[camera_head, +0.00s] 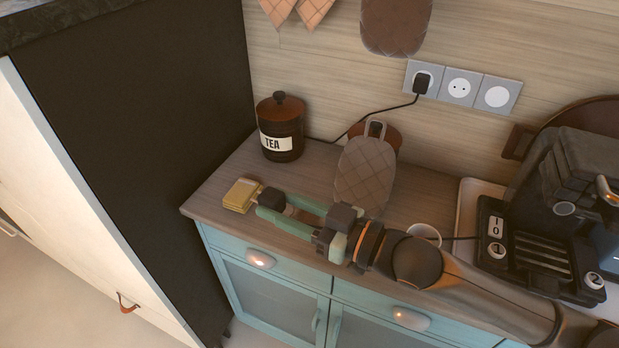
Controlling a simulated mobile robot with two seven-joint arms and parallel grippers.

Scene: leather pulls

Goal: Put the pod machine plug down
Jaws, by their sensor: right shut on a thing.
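My right gripper (271,204) reaches in from the right, low over the front left of the counter. Its green fingers are closed around a small dark thing, which looks like the pod machine plug (272,197). Its tip points towards a yellow block beside it; I cannot tell if it touches the counter. The black pod machine (545,220) stands at the right, partly cut by the frame. A dark cord (458,238) leaves its left side and goes out of sight behind my arm. My left gripper is not in view.
The yellow block (242,195) lies near the counter's front left edge. A brown TEA jar (281,128), a quilted pot holder (364,174) and a white cup (424,233) stand on the counter (222,183). Another black plug (422,84) sits in the left wall socket.

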